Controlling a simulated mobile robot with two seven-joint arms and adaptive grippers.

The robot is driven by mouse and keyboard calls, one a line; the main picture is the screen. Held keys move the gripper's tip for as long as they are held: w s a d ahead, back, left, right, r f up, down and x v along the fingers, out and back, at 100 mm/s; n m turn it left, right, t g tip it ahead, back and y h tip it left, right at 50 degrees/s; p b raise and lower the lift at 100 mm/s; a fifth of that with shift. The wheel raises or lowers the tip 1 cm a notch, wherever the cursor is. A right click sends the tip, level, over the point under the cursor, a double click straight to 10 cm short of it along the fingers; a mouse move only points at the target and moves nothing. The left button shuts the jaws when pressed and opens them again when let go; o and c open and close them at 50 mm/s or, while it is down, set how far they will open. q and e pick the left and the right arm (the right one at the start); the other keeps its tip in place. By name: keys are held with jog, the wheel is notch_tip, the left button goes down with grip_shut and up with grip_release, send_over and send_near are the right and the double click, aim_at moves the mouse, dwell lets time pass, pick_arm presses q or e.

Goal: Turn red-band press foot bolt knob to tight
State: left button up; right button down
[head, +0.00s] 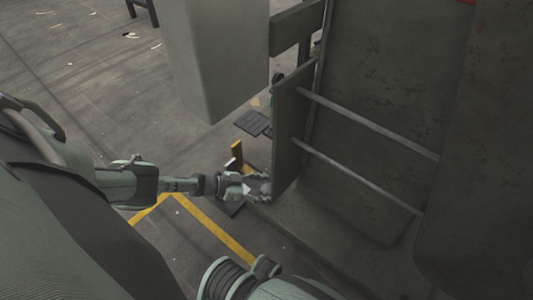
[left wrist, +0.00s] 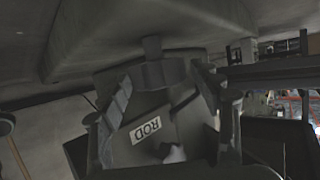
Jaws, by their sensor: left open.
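The large grey press (head: 400,80) fills the right of the head view. A small piece of red (head: 466,2) shows at its top edge. My left gripper (head: 258,187) is low beside the press base, near the lower edge of an upright grey plate. In the left wrist view its two fingers (left wrist: 168,125) stand apart and open. Between and beyond them is a dark grey part with a white label reading "ROD" (left wrist: 145,130). A stubby grey block (left wrist: 160,72) is above it. I cannot tell which part is the foot bolt knob, or whether the fingers touch anything. My right gripper is not seen.
The upright plate (head: 291,130) and two rods (head: 365,122) stand close right of my left gripper. A grey column (head: 215,55) is behind. Yellow floor lines (head: 215,228) and a dark pedal-like pad (head: 253,122) lie nearby. Open floor is at left.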

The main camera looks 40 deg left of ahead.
pick_arm(q)
jog(key=shift+a, duration=0.1)
jog(key=v, duration=1.2)
